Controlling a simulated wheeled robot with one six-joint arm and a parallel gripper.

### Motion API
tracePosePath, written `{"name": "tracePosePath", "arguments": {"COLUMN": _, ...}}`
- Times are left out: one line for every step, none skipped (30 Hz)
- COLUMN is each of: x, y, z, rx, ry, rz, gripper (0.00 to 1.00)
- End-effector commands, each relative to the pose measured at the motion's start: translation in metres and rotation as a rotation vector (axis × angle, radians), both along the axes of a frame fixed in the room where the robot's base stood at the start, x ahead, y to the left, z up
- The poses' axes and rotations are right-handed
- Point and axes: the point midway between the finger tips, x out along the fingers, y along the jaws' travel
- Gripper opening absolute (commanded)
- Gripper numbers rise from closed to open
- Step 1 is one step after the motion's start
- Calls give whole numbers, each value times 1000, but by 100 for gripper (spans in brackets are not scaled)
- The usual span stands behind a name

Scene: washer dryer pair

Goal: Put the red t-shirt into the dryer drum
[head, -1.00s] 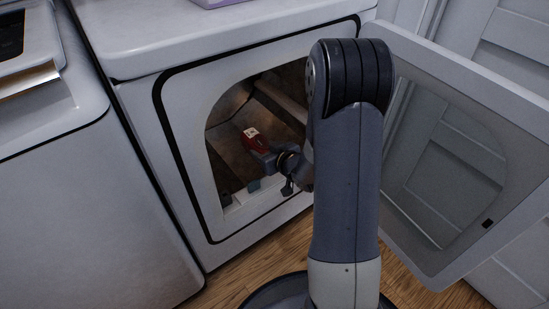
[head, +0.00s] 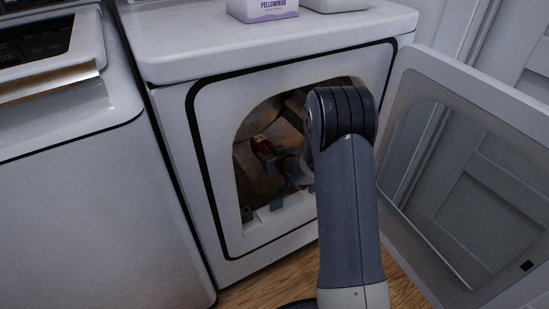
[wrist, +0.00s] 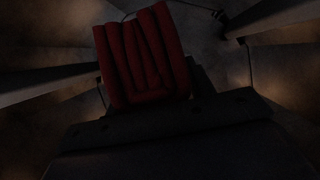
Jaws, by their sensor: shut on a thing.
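The red t-shirt (head: 261,143) is a small folded bundle inside the dryer drum (head: 262,180). In the wrist view the t-shirt (wrist: 143,55) shows as a ribbed red block at the tip of my gripper (wrist: 165,100), with the drum's dim inner walls around it. My gripper (head: 268,155) is inside the drum opening and shut on the t-shirt. In the head view my arm reaches through the opening and hides its right part. The fingertips are dark and partly hidden by the t-shirt.
The dryer door (head: 480,190) stands wide open on the right. A white washer (head: 90,190) is on the left. A purple and white box (head: 262,10) stands on the dryer top (head: 200,55). Wood floor (head: 255,290) shows below.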

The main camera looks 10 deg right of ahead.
Motion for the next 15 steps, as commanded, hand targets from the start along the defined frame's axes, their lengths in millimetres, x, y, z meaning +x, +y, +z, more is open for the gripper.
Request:
{"name": "tracePosePath", "arguments": {"x": 3, "y": 1, "z": -3, "rx": 0, "ry": -1, "rz": 0, "gripper": 24}}
{"name": "tracePosePath", "arguments": {"x": 4, "y": 2, "z": -3, "rx": 0, "ry": -1, "rz": 0, "gripper": 24}}
{"name": "tracePosePath", "arguments": {"x": 5, "y": 2, "z": -4, "rx": 0, "ry": -1, "rz": 0, "gripper": 24}}
{"name": "tracePosePath", "arguments": {"x": 6, "y": 2, "z": -4, "rx": 0, "ry": -1, "rz": 0, "gripper": 24}}
{"name": "tracePosePath", "arguments": {"x": 6, "y": 2, "z": -5, "rx": 0, "ry": -1, "rz": 0, "gripper": 24}}
{"name": "tracePosePath", "arguments": {"x": 6, "y": 2, "z": -5, "rx": 0, "ry": -1, "rz": 0, "gripper": 24}}
{"name": "tracePosePath", "arguments": {"x": 7, "y": 2, "z": -5, "rx": 0, "ry": -1, "rz": 0, "gripper": 24}}
{"name": "tracePosePath", "arguments": {"x": 7, "y": 2, "z": -5, "rx": 0, "ry": -1, "rz": 0, "gripper": 24}}
{"name": "tracePosePath", "arguments": {"x": 7, "y": 2, "z": -4, "rx": 0, "ry": -1, "rz": 0, "gripper": 24}}
{"name": "tracePosePath", "arguments": {"x": 7, "y": 2, "z": -4, "rx": 0, "ry": -1, "rz": 0, "gripper": 24}}
{"name": "tracePosePath", "arguments": {"x": 6, "y": 2, "z": -4, "rx": 0, "ry": -1, "rz": 0, "gripper": 24}}
{"name": "tracePosePath", "arguments": {"x": 6, "y": 2, "z": -4, "rx": 0, "ry": -1, "rz": 0, "gripper": 24}}
{"name": "tracePosePath", "arguments": {"x": 7, "y": 2, "z": -4, "rx": 0, "ry": -1, "rz": 0, "gripper": 24}}
{"name": "tracePosePath", "arguments": {"x": 6, "y": 2, "z": -4, "rx": 0, "ry": -1, "rz": 0, "gripper": 53}}
{"name": "tracePosePath", "arguments": {"x": 6, "y": 2, "z": -4, "rx": 0, "ry": -1, "rz": 0, "gripper": 56}}
